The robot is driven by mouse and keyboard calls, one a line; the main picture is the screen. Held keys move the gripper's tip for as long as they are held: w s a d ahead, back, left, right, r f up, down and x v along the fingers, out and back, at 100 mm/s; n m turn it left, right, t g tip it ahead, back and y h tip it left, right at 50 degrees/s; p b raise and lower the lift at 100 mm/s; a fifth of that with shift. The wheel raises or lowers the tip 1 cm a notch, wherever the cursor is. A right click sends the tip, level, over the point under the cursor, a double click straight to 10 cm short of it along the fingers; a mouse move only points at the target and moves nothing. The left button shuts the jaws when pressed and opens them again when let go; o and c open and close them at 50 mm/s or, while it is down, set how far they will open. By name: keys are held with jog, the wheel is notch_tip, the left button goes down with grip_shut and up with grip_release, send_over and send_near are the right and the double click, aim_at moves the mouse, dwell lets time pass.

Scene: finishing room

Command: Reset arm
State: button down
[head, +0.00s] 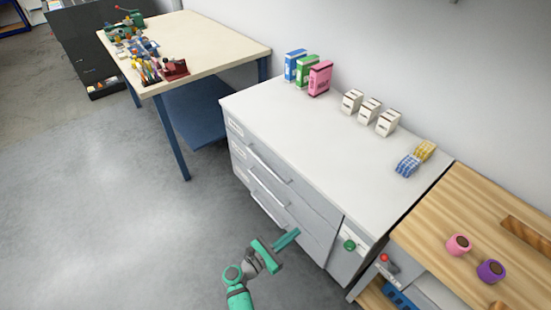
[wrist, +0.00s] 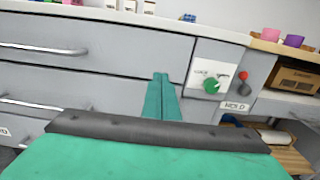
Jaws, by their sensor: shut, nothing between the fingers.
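My gripper (head: 287,239) is at the end of my green arm, over the floor in front of the grey cabinet's lower right part. In the wrist view my gripper (wrist: 161,78) points at the cabinet front, with its two green fingers together and nothing between them. The grey cabinet (head: 245,150) has several drawers with long bar handles, all looking shut. A panel with a green knob (head: 349,245) is at its right end; the knob also shows in the wrist view (wrist: 211,87), right of my fingers.
A wooden bench (head: 450,215) with pink and purple cups is at right. A table (head: 215,45) with tools is at back left. The floor at left is clear.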

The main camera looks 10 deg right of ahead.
jog(key=shift+a, duration=0.1)
jog(key=s+a+f+m+y, duration=0.25)
jog(key=s+f+y, duration=0.35)
jog(key=s+f, duration=0.5)
jog(key=s+a+m+t+y, duration=0.1)
jog(key=s+a+m+y, duration=0.2)
jog(key=s, duration=0.4)
jog(key=s+a+m+y, duration=0.3)
jog(key=s+m, duration=0.1)
jog(key=s, duration=0.2)
jog(key=s+a+r+m+t+y, duration=0.25)
jog(key=s+a+r+m, duration=0.25)
jog(key=s+r, duration=0.3)
jog(key=s+r+m+t+y, duration=0.1)
jog(key=s+r+m+t, duration=0.2)
jog(key=r+m, duration=0.6)
notch_tip(320, 180, up, 11)
jog(key=shift+s+a+f, duration=0.15)
jog(key=shift+s+a, duration=0.2)
jog(key=shift+s, duration=0.75)
jog(key=shift+m, duration=0.25)
